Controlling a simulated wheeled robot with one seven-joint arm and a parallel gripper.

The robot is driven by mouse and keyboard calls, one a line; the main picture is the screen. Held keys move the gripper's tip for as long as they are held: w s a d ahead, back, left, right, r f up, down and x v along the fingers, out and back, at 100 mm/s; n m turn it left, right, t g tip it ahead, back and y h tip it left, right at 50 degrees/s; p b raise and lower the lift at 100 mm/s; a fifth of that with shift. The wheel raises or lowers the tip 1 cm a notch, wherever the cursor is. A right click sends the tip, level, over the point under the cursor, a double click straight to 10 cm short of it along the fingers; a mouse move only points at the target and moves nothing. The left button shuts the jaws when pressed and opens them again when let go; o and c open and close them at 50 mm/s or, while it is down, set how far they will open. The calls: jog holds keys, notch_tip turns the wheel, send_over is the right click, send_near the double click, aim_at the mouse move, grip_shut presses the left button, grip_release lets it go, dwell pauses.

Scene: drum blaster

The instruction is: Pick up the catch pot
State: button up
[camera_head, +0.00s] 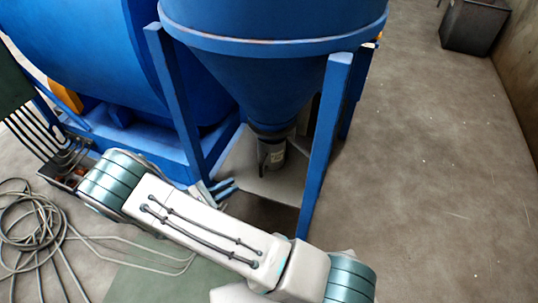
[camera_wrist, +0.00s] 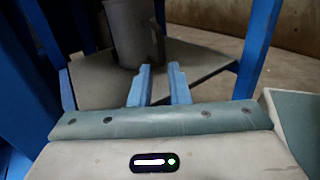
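The catch pot (camera_head: 272,154) is a small grey cylinder with a side handle and a pale label, below the outlet of the blue hopper cone. In the wrist view the catch pot (camera_wrist: 127,32) stands upright on a grey plate, its top cut off by the frame edge and its handle on the right. My gripper (camera_wrist: 159,78) has two blue fingers with a gap between them and nothing held. The fingers point toward the plate and appear short of the pot, apart from it. In the head view my gripper (camera_head: 224,188) is left of and below the pot, by the plate's front edge.
Blue hopper legs (camera_head: 327,145) and (camera_head: 177,105) stand on both sides of the opening to the pot. The hopper cone (camera_head: 265,85) hangs above. The grey plate (camera_head: 270,187) bears the pot. Hoses (camera_head: 35,225) lie on the floor at left.

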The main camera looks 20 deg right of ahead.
jog(key=b, duration=0.2)
send_near(268, 154)
jog(key=d+f, duration=0.1)
jog(key=s+d+f, duration=0.1)
jog(key=shift+s+d+f, duration=0.1)
jog(key=shift+d+f, duration=0.2)
jog(key=shift+d, duration=0.1)
jog(key=b+x, duration=0.2)
jog(key=x, duration=0.3)
jog(key=shift+f, duration=0.1)
jog(key=shift+d, duration=0.15)
grip_shut()
